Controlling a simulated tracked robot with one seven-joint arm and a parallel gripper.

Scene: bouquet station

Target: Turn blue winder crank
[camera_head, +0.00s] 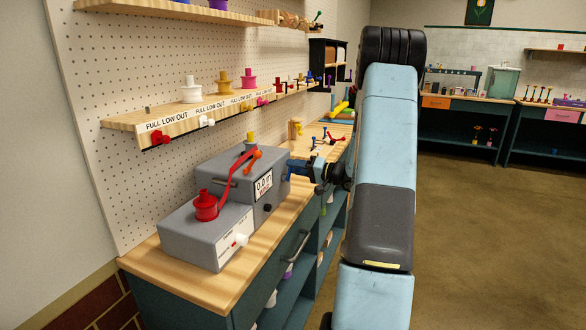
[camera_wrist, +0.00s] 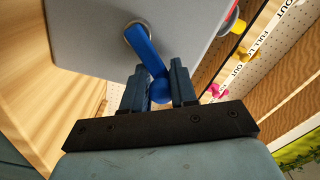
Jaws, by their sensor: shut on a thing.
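The grey winder (camera_head: 228,172) stands on the wooden bench, with a small display on its front and an orange part on it. A red spool (camera_head: 206,206) sits on the lower grey box (camera_head: 205,240) in front, and a red ribbon (camera_head: 232,172) runs from it up to the winder. In the wrist view the blue crank (camera_wrist: 147,50) comes out of a round hub on the winder's grey side. My gripper (camera_wrist: 158,82) is shut on the crank's handle end, with one finger on each side. In the head view my gripper (camera_head: 308,172) is at the winder's right side, and the crank is mostly hidden.
A pegboard shelf (camera_head: 170,122) with coloured spools and knobs runs above the bench on the left. Small coloured tools (camera_head: 325,139) lie on the bench beyond my gripper. Open floor (camera_head: 480,230) is on the right.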

